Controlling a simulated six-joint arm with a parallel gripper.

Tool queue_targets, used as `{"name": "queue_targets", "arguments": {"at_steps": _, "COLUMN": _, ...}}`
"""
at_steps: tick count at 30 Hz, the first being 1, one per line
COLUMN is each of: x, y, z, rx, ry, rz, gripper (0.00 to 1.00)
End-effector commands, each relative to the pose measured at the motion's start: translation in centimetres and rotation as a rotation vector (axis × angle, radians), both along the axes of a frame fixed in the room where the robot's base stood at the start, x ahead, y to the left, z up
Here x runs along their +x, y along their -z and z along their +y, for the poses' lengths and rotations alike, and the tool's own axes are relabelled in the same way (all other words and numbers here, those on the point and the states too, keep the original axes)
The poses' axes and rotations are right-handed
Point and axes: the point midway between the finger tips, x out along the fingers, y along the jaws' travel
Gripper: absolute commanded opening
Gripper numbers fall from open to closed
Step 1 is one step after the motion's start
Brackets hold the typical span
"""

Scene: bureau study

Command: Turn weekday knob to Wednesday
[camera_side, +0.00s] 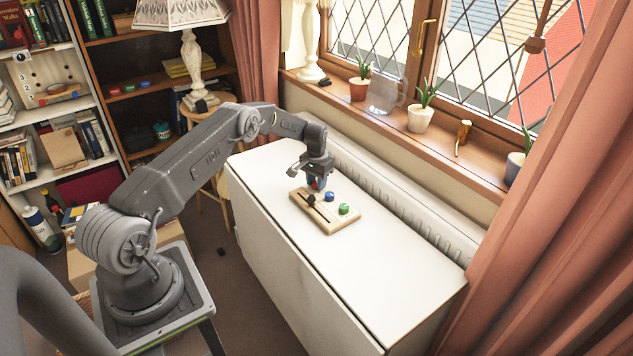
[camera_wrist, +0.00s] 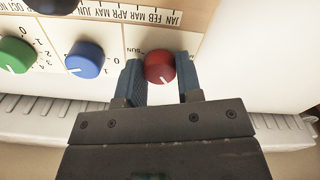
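The red weekday knob (camera_wrist: 160,67) sits on the wooden panel (camera_wrist: 215,20) with a "SUN" label to its left in the wrist view. Its white pointer line points toward the bottom of that picture, slightly right. In the side view my gripper (camera_side: 316,184) is down at the far end of the panel (camera_side: 335,222), largely covering the red knob.
A blue knob (camera_wrist: 84,60) and a green knob (camera_wrist: 16,55) stand left of the left finger. A month slider scale (camera_wrist: 130,14) and a black slider handle (camera_side: 311,199) are on the panel. The white table (camera_side: 380,255) is otherwise clear; a radiator (camera_side: 400,205) runs behind it.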

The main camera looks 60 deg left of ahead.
Motion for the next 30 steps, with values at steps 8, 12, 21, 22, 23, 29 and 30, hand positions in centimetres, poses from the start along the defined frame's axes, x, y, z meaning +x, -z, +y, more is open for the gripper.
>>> {"name": "queue_targets", "arguments": {"at_steps": 8, "x": 0.0, "y": 0.0, "z": 0.0, "rx": 0.000, "ry": 0.001, "rz": 0.001, "gripper": 0.58}}
{"name": "queue_targets", "arguments": {"at_steps": 12, "x": 0.0, "y": 0.0, "z": 0.0, "rx": 0.000, "ry": 0.001, "rz": 0.001, "gripper": 0.58}}
{"name": "queue_targets", "arguments": {"at_steps": 21, "x": 0.1, "y": -2.4, "z": 0.0, "rx": 0.001, "ry": 0.001, "rz": -0.002, "gripper": 0.58}}
{"name": "queue_targets", "arguments": {"at_steps": 22, "x": 0.1, "y": -3.0, "z": 0.0, "rx": 0.001, "ry": 0.001, "rz": -0.002, "gripper": 0.58}}
{"name": "queue_targets", "arguments": {"at_steps": 23, "x": 0.1, "y": -3.6, "z": 0.0, "rx": 0.001, "ry": 0.001, "rz": -0.003, "gripper": 0.58}}
{"name": "queue_targets", "arguments": {"at_steps": 29, "x": 0.0, "y": -8.3, "z": 0.0, "rx": 0.002, "ry": 0.001, "rz": -0.003, "gripper": 0.58}}
{"name": "queue_targets", "arguments": {"at_steps": 30, "x": 0.0, "y": -9.1, "z": 0.0, "rx": 0.002, "ry": 0.001, "rz": -0.003, "gripper": 0.58}}
